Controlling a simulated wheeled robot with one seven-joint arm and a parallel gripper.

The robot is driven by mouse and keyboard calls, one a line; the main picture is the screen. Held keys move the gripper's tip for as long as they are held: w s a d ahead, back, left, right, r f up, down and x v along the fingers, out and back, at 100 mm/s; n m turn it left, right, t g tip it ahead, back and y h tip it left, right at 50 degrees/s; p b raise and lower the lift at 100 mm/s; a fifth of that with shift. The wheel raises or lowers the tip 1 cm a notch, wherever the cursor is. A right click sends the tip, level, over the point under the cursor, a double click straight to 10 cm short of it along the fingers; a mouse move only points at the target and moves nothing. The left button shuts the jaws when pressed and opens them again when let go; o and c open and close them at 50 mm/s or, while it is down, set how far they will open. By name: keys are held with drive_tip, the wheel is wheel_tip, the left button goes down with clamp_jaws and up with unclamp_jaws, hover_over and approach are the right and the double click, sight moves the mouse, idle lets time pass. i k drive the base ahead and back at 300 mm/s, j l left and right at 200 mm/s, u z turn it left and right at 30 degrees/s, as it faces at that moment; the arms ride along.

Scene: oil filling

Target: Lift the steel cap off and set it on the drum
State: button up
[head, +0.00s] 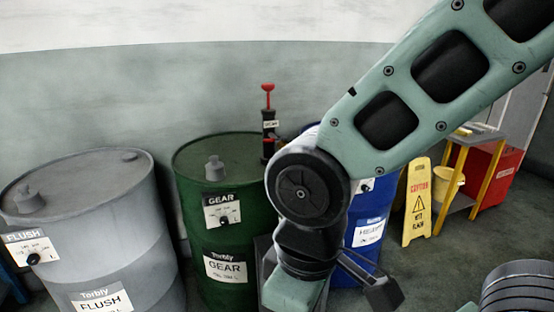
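A grey cap-like fitting (214,168) stands upright on top of the green GEAR drum (196,238). A similar grey fitting (28,198) stands on the grey FLUSH drum (135,255) at the left. I cannot tell from this view which one is the steel cap. My arm crosses from the upper right and bends down in front of the blue drum (375,215), hiding much of it.
A red-handled pump (268,120) stands at the back of the green drum. A yellow caution sign (418,203), a yellow-legged stand (452,170) and a red cabinet (494,172) are at the right. Dark ribbed cylinder (520,290) at bottom right. Open floor lies at right.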

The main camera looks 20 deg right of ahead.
sight(25, 195)
drive_tip(key=i+j+u, duration=0.15)
drive_tip(key=u, duration=0.35)
drive_tip(key=i+j+u, duration=0.15)
drive_tip(key=u, duration=0.3)
drive_tip(key=i+j+u, duration=0.15)
drive_tip(key=i+u, duration=0.15)
drive_tip(key=i, duration=0.55)
drive_tip(key=i+u, duration=0.25)
drive_tip(key=i, duration=0.6)
drive_tip(key=i+l, duration=0.1)
drive_tip(key=i, duration=0.45)
